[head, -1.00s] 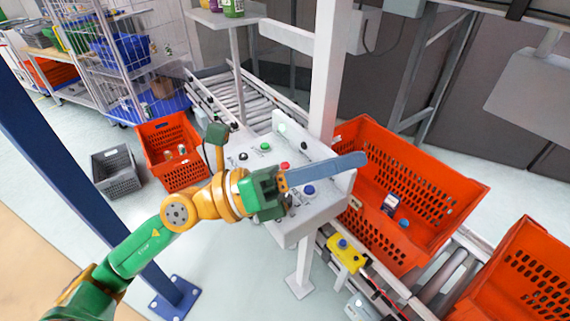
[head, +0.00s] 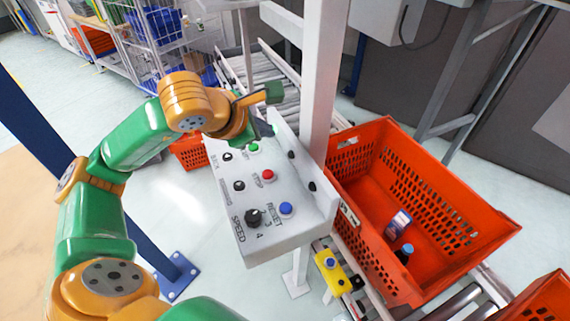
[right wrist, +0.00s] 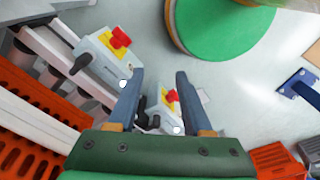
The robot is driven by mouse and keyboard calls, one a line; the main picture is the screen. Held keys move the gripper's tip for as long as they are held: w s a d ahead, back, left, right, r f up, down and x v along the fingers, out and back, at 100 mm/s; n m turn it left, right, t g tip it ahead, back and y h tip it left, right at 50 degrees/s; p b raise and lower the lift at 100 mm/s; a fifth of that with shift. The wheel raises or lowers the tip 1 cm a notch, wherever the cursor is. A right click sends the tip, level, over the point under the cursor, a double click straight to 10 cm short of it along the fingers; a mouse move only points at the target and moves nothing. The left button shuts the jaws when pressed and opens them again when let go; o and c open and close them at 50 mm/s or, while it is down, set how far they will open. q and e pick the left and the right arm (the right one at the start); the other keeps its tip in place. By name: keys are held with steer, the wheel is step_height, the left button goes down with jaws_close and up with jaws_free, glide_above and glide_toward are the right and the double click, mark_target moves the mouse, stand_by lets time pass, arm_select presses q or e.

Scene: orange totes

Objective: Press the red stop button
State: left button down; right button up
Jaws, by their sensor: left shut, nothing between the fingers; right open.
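The red stop button (head: 267,175), marked STOP, sits on the sloping white control panel (head: 262,242). Around it are a green button (head: 253,147), black knobs, a blue RESET button (head: 286,209) and a black speed knob (head: 253,217). My left gripper (head: 264,128) is over the panel's far end, by the green button, apart from the red button in the picture. It is shut and empty; its fingers are mostly hidden. My right gripper (right wrist: 160,72) is open and empty in the right wrist view.
An orange tote (head: 440,170) with a small box (head: 398,224) and a blue-capped item stands right of the panel. A white post (head: 322,80) rises beside it. A yellow box (head: 328,268) is below. Grey boxes with red buttons (right wrist: 120,37) show in the right wrist view.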

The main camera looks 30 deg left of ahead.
mark_target(264, 176)
arm_select(q)
steer(key=f+b, duration=0.2)
steer(key=s+f+b, duration=0.1)
steer(key=f+b, duration=0.4)
steer(key=f, duration=0.1)
steer(key=shift+s+a+f, duration=0.1)
steer(key=shift+s+a, duration=0.1)
steer(key=shift+a, duration=0.1)
steer(key=shift+w+f+b, duration=0.1)
steer(key=shift+f+b, duration=0.2)
steer(key=shift+b, duration=0.25)
arm_select(e)
step_height(264, 176, down, 8)
steer(key=s, duration=0.1)
steer(key=shift+a, duration=0.35)
arm_select(q)
steer(key=shift+r, duration=0.15)
arm_select(e)
steer(key=shift+s+r, duration=0.1)
steer(key=shift+r, duration=0.05)
steer(key=shift+a, duration=0.1)
arm_select(q)
steer(key=shift+f+b, duration=0.4)
steer(key=shift+f, duration=0.05)
arm_select(e)
steer(key=shift+f, duration=0.55)
